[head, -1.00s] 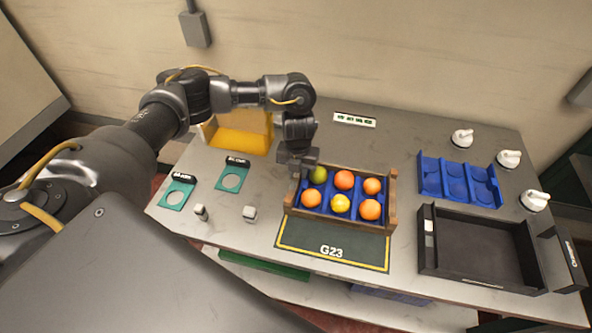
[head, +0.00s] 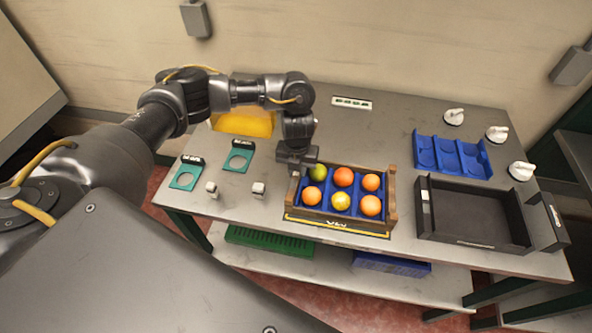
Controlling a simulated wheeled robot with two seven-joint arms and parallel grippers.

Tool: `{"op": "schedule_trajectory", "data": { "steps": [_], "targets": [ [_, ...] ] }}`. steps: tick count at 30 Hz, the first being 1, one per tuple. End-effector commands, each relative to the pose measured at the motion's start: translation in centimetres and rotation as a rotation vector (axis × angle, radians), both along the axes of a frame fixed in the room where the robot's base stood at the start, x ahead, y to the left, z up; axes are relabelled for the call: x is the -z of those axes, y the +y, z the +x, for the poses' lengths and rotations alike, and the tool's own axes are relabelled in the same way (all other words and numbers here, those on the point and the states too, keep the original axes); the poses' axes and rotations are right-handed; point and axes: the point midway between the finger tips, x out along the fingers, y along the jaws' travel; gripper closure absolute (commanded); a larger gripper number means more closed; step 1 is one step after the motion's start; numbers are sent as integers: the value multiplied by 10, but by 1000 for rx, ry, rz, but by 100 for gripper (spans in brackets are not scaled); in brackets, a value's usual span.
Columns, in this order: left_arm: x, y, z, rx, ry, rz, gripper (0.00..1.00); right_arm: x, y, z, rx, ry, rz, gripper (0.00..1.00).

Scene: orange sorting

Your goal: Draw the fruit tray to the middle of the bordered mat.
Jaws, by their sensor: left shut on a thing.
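The fruit tray (head: 392,200) is a wooden crate with a blue insert holding several fruits: mostly orange, one green (head: 317,172) at back left and one yellower (head: 341,201) at the front middle. It lies over the bordered mat (head: 365,232), hiding most of it. Only a thin front strip with the yellow border and part of the label shows. My left gripper (head: 297,166) is shut on the tray's left end near the back corner. The fingertips are partly hidden there. My right gripper is out of view.
A black open tray (head: 478,243) and a blue divided insert (head: 452,155) lie to the right, with white knobs (head: 497,133) beyond. Two teal plates (head: 187,176) and two small blocks (head: 259,188) are to the left. A yellow bin (head: 243,122) stands behind. The table's front edge is close to the mat.

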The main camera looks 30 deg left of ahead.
Motion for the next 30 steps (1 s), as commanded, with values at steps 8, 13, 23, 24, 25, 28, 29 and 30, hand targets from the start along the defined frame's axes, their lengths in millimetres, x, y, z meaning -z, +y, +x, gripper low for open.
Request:
{"op": "schedule_trajectory", "data": {
  "steps": [8, 13, 23, 24, 25, 28, 29, 30],
  "targets": [
    [0, 1, 0, -2, 0, -1, 68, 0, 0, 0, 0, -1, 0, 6],
    [0, 1, 0, -2, 0, 0, 53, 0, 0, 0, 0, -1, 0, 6],
    [-14, 1, 2, 0, -5, 0, 53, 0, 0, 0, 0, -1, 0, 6],
    [-20, 1, 1, 2, -5, 0, 53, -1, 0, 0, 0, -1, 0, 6],
    [-26, 1, 2, 1, -7, 0, 53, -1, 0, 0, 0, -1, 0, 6],
    [-45, 1, 2, 2, -7, 0, 53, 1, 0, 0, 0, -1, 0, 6],
    [-51, 1, 2, 2, -8, 0, 53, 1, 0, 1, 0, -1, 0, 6],
    [-59, 2, 1, 1, -6, 2, 53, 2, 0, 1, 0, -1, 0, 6]
  ]
}}
